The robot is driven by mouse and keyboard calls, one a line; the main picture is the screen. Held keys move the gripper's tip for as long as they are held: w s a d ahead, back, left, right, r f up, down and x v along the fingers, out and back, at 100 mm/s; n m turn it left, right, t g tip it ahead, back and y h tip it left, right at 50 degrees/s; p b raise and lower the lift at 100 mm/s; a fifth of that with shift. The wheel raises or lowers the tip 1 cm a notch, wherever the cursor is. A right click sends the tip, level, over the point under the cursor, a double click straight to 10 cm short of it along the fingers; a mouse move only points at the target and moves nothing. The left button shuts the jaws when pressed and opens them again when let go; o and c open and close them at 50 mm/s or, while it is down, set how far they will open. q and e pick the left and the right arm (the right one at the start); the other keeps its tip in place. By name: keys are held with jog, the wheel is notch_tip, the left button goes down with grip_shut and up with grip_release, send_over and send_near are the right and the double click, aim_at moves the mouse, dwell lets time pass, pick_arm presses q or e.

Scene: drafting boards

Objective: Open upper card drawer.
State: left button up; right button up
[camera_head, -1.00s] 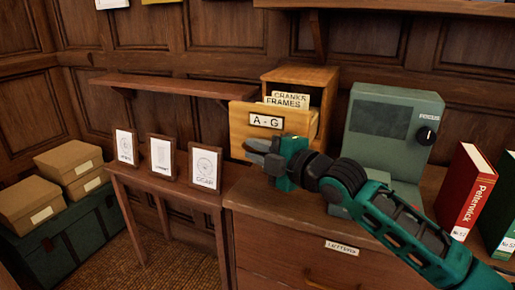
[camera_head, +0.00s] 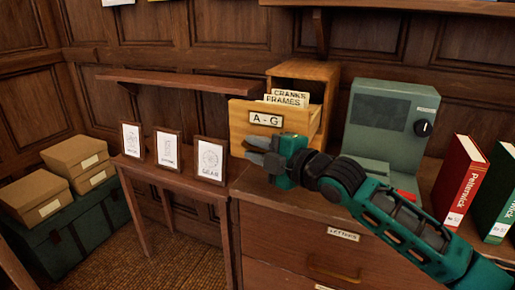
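The upper card drawer (camera_head: 240,120) is light wood with an "A - G" label (camera_head: 266,119). It stands pulled out of its wooden card cabinet (camera_head: 304,69), and cards headed "CRANKS" and "FRAMES" (camera_head: 287,98) show inside it. My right gripper (camera_head: 256,153) is just in front of the lower part of the drawer front, its grey fingers pointing left. The gap between the fingers looks small, and I cannot tell whether they are closed on a handle or touch the drawer. My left gripper is not in view.
A grey-green machine (camera_head: 386,118) stands right of the cabinet. Red (camera_head: 459,178) and green (camera_head: 495,200) books stand at the far right. Three framed drawings (camera_head: 168,149) stand on a side table at left. Boxes (camera_head: 78,157) sit on a green trunk. A shelf (camera_head: 180,82) runs behind.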

jog(key=shift+o, duration=1.2)
jog(key=shift+d, duration=0.1)
jog(key=v, duration=1.2)
jog(key=shift+s+d+b, duration=0.25)
jog(key=shift+s+b, duration=0.05)
jog(key=shift+b, duration=0.05)
jog(key=s+d+f+m+h, duration=0.25)
jog(key=f+m, duration=0.35)
jog(key=f, duration=0.3)
jog(key=s+d+f+m+h, duration=0.1)
jog(key=s+f+m+h, duration=0.1)
jog(key=s+f+m, duration=0.5)
jog(key=d+f+m+h, duration=0.2)
jog(key=f+m, duration=0.3)
jog(key=f, duration=0.6)
jog(key=s+d+f+m+g+h, duration=0.1)
jog(key=s+d+f+m+h, duration=0.2)
jog(key=s+f, duration=0.6)
jog(key=shift+d+f+m, duration=0.2)
jog(key=shift+d+m, duration=0.4)
